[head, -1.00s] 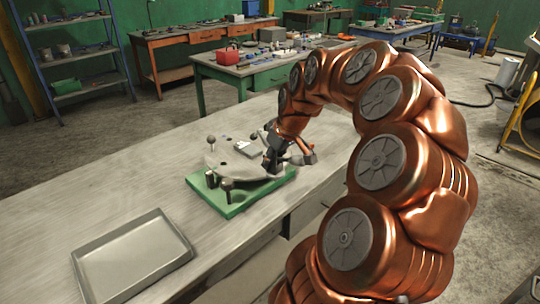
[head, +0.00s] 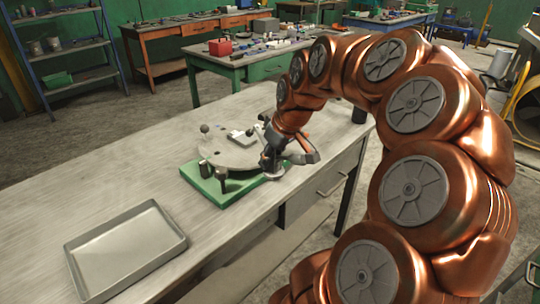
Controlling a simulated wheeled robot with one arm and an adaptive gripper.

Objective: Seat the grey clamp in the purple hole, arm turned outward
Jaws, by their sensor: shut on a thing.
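A round grey plate (head: 226,157) lies on a green base (head: 224,194) on the long workbench. It carries several upright dark posts with round knobs and a small pale block (head: 241,137). My gripper (head: 270,165) is at the plate's right edge, pointing down, shut on what looks like the grey clamp. The clamp is small, dark and mostly hidden by the fingers, so I cannot tell which way its arm points or whether it touches the plate. I cannot make out the purple hole at this size.
An empty grey tray (head: 125,250) lies at the bench's near left. A dark cylinder (head: 360,114) stands at the bench's far right corner. The bench (head: 110,175) is clear left of the base. Other workbenches and a shelf stand behind.

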